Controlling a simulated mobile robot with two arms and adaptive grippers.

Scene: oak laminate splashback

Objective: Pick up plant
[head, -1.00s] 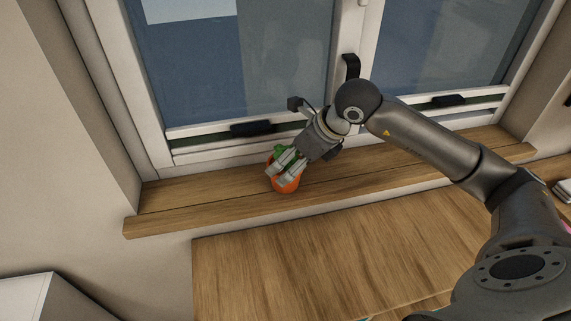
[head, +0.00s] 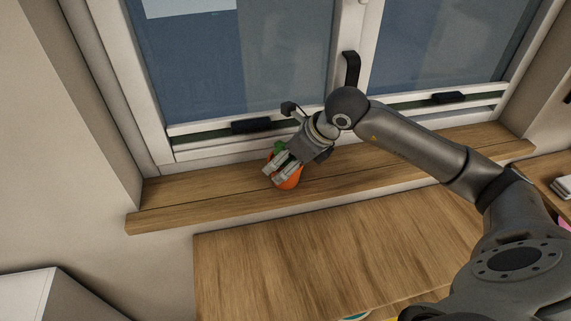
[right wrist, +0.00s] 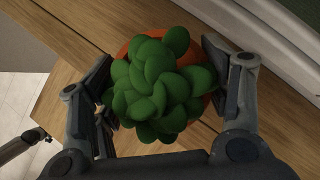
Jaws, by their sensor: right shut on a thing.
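The plant (right wrist: 158,88) has rounded green leaves and stands in an orange pot (head: 289,182) on the wooden window sill. In the head view the leaves (head: 279,147) show just behind my right gripper (head: 279,172), which covers part of the pot. In the right wrist view the plant is seen from above, with the orange rim showing behind the leaves. My right gripper is shut on the plant, one finger on each side. Whether the pot touches the sill cannot be told.
The window frame (head: 225,146) and its dark handle (head: 350,69) are close behind the arm. The wooden sill (head: 185,195) is bare to the left of the pot. A wooden counter (head: 300,255) lies below the sill. A white box-like surface (head: 30,295) is at lower left.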

